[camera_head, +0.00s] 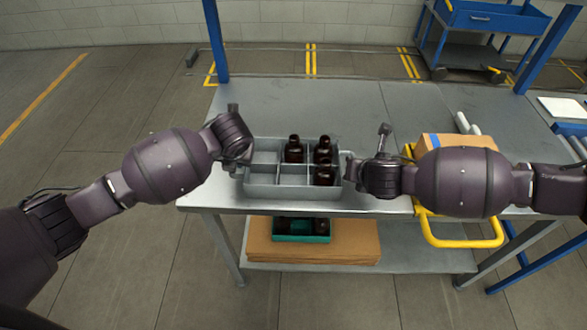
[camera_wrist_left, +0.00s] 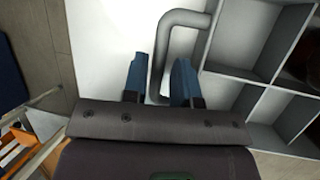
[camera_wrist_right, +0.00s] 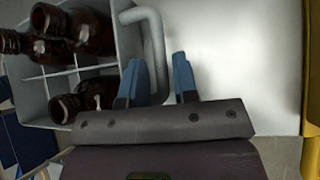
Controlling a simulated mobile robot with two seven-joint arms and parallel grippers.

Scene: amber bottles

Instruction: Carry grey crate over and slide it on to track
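The grey crate (camera_head: 290,191) stands on the metal table near its front edge. It is divided into compartments and holds three dark amber bottles (camera_head: 294,150), two in the back row and one at front right. My left gripper (camera_head: 240,158) is at the crate's left end; in the left wrist view its blue fingers (camera_wrist_left: 160,85) stand apart, on either side of the grey handle. My right gripper (camera_head: 352,172) is at the right end; its fingers (camera_wrist_right: 160,82) also stand apart around the other handle.
A cardboard box (camera_head: 458,141) with a blue strip stands on the table's right part, partly behind my right arm, near a yellow tubular frame (camera_head: 462,243). Blue posts (camera_head: 215,45) rise at the back. The table (camera_head: 300,105) behind the crate is clear. A lower shelf holds a green bin (camera_head: 300,238).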

